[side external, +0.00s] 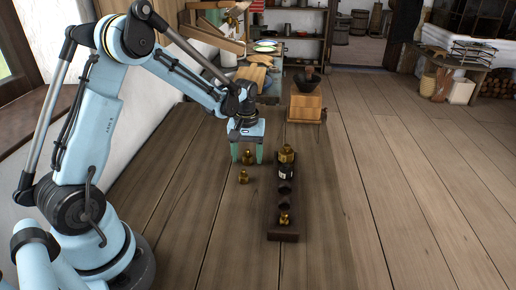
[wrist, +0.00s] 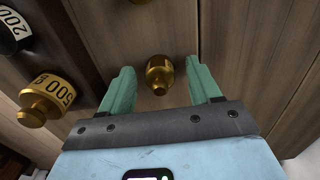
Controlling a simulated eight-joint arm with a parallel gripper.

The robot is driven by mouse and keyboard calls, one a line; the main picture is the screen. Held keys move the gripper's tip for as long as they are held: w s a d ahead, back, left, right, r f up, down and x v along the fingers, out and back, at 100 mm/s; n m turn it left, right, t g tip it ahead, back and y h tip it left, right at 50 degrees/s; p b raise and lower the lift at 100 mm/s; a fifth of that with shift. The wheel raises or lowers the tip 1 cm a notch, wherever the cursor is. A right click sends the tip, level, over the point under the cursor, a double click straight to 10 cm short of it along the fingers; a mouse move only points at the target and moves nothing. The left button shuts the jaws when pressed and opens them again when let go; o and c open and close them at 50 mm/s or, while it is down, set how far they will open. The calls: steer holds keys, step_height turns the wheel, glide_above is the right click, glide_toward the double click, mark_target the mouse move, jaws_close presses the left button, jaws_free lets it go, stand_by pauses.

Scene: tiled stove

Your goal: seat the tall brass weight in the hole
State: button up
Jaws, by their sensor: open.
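A brass weight with a narrow neck and knob, apparently the tall one, stands upright on the plank surface (wrist: 159,73); the side view also shows it (side external: 248,157). My gripper (wrist: 158,70) points down over it, open, with one green finger on each side and a visible gap to both. The dark holder block (side external: 284,238) lies to the right of my gripper in the side view. Two empty holes show in its middle, the farther one (side external: 285,187) beside the black weight, the nearer one (side external: 284,203) beside a small brass weight (side external: 284,219).
A large brass 500 weight (wrist: 46,97) and a black 200 weight (wrist: 13,27) stand in the block's far end, close to my gripper. Another brass weight (side external: 243,177) stands loose nearer the side camera. A wooden box (side external: 304,107) stands behind. Planks right of the block are clear.

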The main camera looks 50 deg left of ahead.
mark_target(248, 151)
steer(key=shift+c, duration=0.4)
jaws_close()
steer(key=shift+r, duration=0.15)
steer(key=shift+r, duration=0.3)
step_height(248, 151, up, 4)
steer(key=shift+d+f, duration=0.15)
steer(key=shift+f, duration=0.05)
steer(key=s+d+r, duration=0.1)
steer(key=d+r, duration=0.2)
steer(key=d, duration=0.5)
steer(key=d+r, duration=0.3)
steer(key=d, duration=0.6)
steer(key=shift+s, duration=0.4)
